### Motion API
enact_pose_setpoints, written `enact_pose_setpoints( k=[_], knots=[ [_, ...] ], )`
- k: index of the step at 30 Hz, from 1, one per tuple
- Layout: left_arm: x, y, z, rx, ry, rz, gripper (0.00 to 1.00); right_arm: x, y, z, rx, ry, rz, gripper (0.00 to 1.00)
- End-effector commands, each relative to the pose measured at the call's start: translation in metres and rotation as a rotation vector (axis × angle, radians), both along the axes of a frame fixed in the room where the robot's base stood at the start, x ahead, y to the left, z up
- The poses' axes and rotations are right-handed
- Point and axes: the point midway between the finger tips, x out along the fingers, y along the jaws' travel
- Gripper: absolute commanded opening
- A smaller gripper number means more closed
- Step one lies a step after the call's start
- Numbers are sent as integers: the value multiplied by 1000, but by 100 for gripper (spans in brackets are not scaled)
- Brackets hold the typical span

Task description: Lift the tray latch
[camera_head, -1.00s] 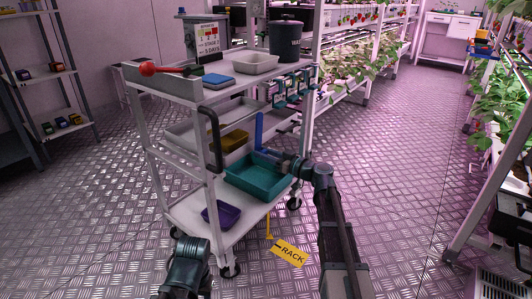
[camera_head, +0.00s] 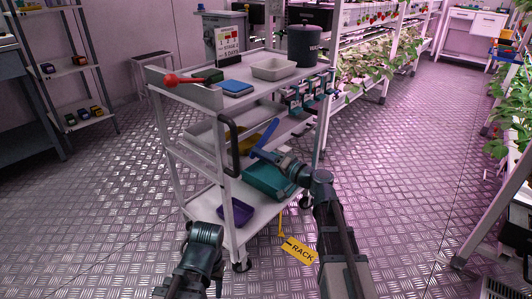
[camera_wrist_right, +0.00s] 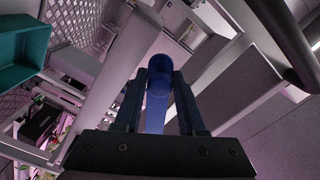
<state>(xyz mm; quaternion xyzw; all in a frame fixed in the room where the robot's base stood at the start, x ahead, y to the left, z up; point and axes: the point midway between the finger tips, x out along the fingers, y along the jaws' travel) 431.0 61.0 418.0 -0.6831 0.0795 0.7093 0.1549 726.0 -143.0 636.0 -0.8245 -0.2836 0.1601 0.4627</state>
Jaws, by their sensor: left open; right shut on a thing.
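The blue latch handle (camera_head: 267,136) slants up to the right beside the cart's lower levels, above the teal tray (camera_head: 268,182). My right gripper (camera_head: 262,153) is shut on the handle. In the right wrist view, the blue handle (camera_wrist_right: 158,85) runs between the two dark fingers of my right gripper (camera_wrist_right: 160,85), and the teal tray (camera_wrist_right: 24,48) shows at upper left. Where the handle joins its mount is hidden. My left gripper (camera_head: 204,240) is open and empty, low in front of the cart, with its fingers hard to make out.
The grey cart (camera_head: 186,92) carries a red-knobbed lever (camera_head: 180,79), a blue box (camera_head: 237,88), a pale tray (camera_head: 273,69) and a dark bin (camera_head: 304,46). A purple tray (camera_head: 236,210) sits on its bottom shelf. A yellow RACK tag (camera_head: 299,251) hangs low.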

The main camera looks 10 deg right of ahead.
Motion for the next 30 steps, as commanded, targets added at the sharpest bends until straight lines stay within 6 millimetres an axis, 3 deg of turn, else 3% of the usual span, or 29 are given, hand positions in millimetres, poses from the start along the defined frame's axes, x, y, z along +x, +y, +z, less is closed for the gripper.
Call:
enact_pose_setpoints(
  k=[3,15,30],
  knots=[
    [0,0,18,0,0,-3,50,-5,5,18,85,65,-3,0],
    [0,0,52,0,1,-12,50,-10,12,52,326,252,-4,0],
    [0,0,66,0,2,-16,50,-11,13,66,443,343,-4,0]
  ],
)
